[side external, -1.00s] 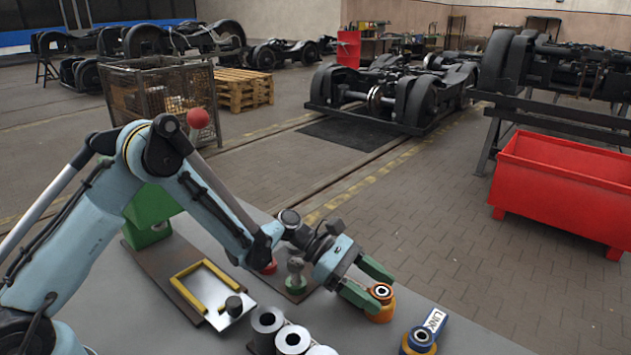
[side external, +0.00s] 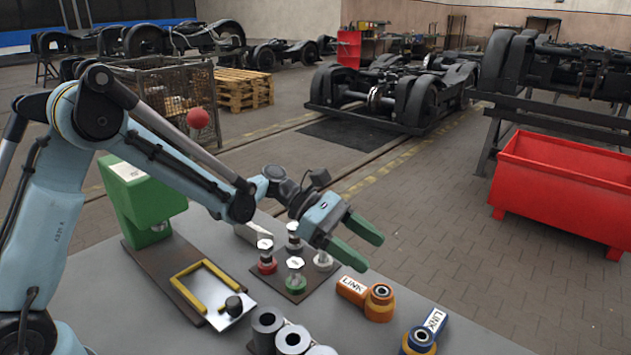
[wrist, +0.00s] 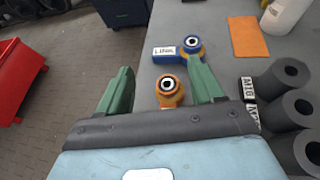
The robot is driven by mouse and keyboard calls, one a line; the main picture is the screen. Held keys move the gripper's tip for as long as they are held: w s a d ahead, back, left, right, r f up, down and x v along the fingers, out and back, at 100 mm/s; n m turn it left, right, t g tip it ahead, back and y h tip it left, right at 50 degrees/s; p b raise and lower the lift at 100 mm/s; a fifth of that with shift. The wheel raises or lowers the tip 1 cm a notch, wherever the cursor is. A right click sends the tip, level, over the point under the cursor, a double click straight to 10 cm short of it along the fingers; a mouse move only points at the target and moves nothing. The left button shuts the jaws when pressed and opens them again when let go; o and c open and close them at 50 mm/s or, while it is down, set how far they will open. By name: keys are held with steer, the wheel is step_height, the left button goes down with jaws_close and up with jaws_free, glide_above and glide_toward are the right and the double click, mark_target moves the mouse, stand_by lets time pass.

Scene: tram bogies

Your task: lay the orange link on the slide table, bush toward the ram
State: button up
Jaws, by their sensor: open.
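The orange link (side external: 377,303) lies flat on the grey bench, its LINK-labelled end to the left and its round bush end to the right. In the wrist view its bush (wrist: 168,88) shows between my fingers; the rest is hidden by my gripper. My gripper (side external: 370,253) is open and empty, above and behind the link, apart from it.
A blue link (side external: 420,338) lies right of the orange one. Several capped bolts stand on a dark board (side external: 295,283) between the slide table and the orange link. Grey cylinders (side external: 292,340) stand in front. An orange sheet (wrist: 249,39) shows in the wrist view.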

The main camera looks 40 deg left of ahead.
steer(key=s+a+r+m+t+y, duration=0.3)
steer(key=s+a+m+y, duration=0.9)
steer(key=m, duration=0.7)
steer(key=s+a+t, duration=0.1)
steer(key=s+a, duration=0.1)
steer(key=s, duration=0.1)
steer(key=shift+s+a+y, duration=0.25)
steer(key=shift+a+y, duration=0.05)
steer(key=shift+a, duration=0.1)
steer(key=shift+o, duration=0.6)
steer(key=shift+s+a+f+m, duration=0.1)
steer(key=shift+s+a+m, duration=0.2)
steer(key=shift+a+m, duration=0.15)
